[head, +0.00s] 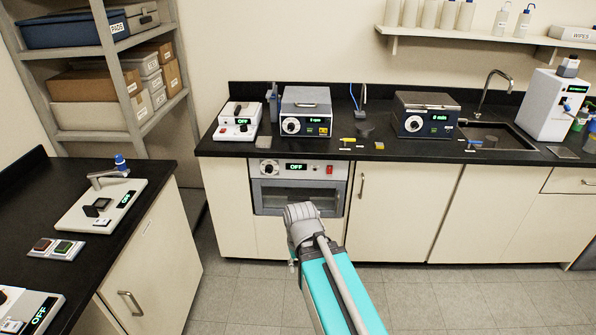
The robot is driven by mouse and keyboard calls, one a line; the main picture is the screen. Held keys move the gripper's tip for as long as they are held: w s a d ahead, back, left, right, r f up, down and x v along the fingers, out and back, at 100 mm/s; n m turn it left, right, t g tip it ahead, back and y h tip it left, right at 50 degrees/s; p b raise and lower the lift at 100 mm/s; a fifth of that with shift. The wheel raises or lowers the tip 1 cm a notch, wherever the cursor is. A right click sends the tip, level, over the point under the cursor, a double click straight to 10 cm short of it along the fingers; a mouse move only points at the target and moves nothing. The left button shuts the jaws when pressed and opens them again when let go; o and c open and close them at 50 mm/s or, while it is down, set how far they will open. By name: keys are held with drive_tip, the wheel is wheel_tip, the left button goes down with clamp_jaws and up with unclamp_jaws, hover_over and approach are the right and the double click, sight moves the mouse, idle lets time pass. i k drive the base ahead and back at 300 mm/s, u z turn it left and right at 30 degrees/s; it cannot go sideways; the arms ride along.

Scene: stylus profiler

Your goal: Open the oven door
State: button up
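Whether anything of mine touches the door cannot be told.
The back counter (375,155) carries several instruments, small tools and a sink (500,138). Cabinet doors (400,210) flank the oven on the right. The tiled floor (235,290) before the oven is clear.

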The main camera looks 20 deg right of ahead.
sight(340, 186)
drive_tip(key=k, duration=0.6)
drive_tip(key=z, duration=0.95)
drive_tip(key=i, duration=1.1)
drive_tip(key=u, duration=0.7)
